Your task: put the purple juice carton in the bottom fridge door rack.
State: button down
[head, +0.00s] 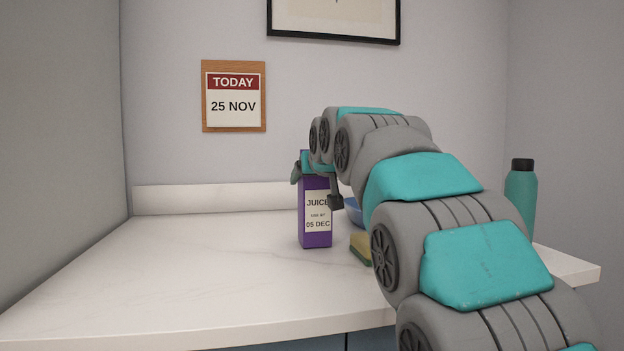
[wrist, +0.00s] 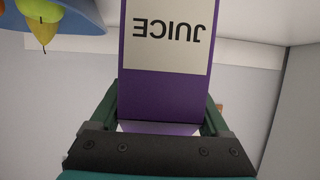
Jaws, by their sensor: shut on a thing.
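The purple juice carton (head: 315,238) is upright over the white counter, with a label reading "JUICE, use by 05 DEC". I cannot tell whether its base touches the counter. My gripper (head: 316,184) is shut on the upper part of the carton. In the wrist view the carton (wrist: 160,88) appears upside down between the two fingers of my gripper (wrist: 160,112). The fridge and its door rack are not in view.
A yellow sponge (head: 361,248) and a blue bowl (head: 355,211) are right of the carton, partly behind my arm; the bowl (wrist: 75,14) holds fruit. A teal bottle (head: 521,195) stands at right. The counter's left side (head: 170,270) is clear. A wall calendar (head: 233,97) reads 25 NOV.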

dwell(0.3)
grip_release()
jog(key=shift+f, duration=0.15)
